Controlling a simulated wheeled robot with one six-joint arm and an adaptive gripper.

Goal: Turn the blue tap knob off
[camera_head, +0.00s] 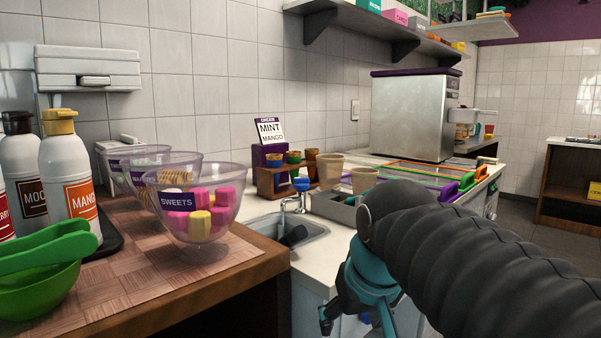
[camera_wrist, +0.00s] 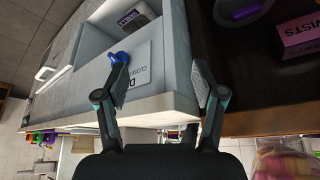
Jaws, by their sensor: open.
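The blue tap knob (camera_head: 301,184) sits on top of the silver tap (camera_head: 291,203) behind the small sink (camera_head: 312,232) in the head view. My gripper (camera_head: 328,318) is low in front of the counter, below and to the right of the tap, and apart from it. In the wrist view my gripper (camera_wrist: 160,78) has its fingers spread wide with nothing held between them. The tap knob cannot be made out in the wrist view. A different blue knob-like piece (camera_wrist: 118,57) shows there by the left finger, beside a white label.
A glass sweets bowl (camera_head: 198,212), bottles (camera_head: 70,165) and green tongs (camera_head: 45,245) stand on the wooden counter at left. Beige cups (camera_head: 330,169) and a topping rack (camera_head: 285,175) stand near the sink. A pink box (camera_wrist: 295,38) lies on a dark shelf.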

